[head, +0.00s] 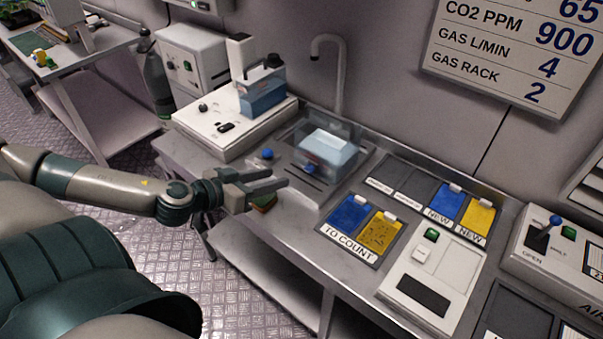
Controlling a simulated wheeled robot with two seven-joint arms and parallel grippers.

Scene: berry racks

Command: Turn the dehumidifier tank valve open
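A clear tank (325,149) with pale blue contents stands in the sink area below the tap. A small blue knob (309,168) shows at its front. A second blue knob (266,153) stands up just left of the tank. I cannot tell for sure which knob is the dehumidifier tank valve, or how far it is turned. My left gripper (277,177) is in front of the tank, near the bench's front edge and apart from both knobs. Its two fingers are spread with a gap, and nothing shows between them. My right gripper is out of view.
A grey tap (333,62) rises behind the tank. A white machine (226,128) with a blue container stands left. A small coloured item (264,201) is partly hidden below my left gripper. Blue and yellow cards (349,213) and a white device (433,272) lie right.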

